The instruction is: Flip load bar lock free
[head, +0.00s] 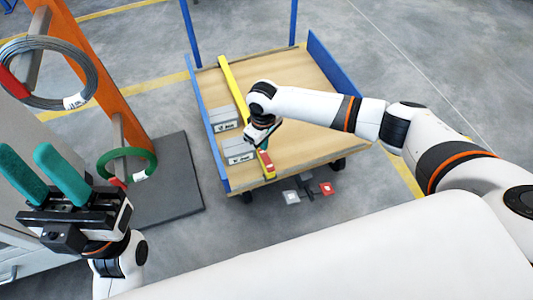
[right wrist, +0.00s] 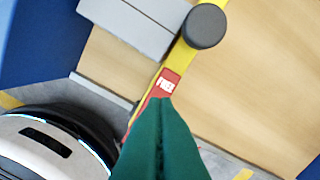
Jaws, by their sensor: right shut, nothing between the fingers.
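The yellow load bar (head: 236,88) runs lengthwise across the cart's wooden deck. Its red lock (head: 267,163) sits at the bar's near end. In the right wrist view the lock (right wrist: 164,84) shows the white word FREE, just beyond my fingertips, with a dark round knob (right wrist: 205,26) farther along the bar. My right gripper (head: 252,145) is shut and empty, its green fingers together (right wrist: 160,112) right at the lock; I cannot tell whether they touch it. My left gripper (head: 48,165) is open and empty at the left, far from the bar.
Two grey boxes (head: 224,118) (head: 239,151) lie left of the bar on the cart deck (head: 310,115). Blue posts and rails edge the cart. Red and white pedals (head: 327,188) show below its near edge. An orange post (head: 80,60) holds wire coils (head: 85,70) near my left arm.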

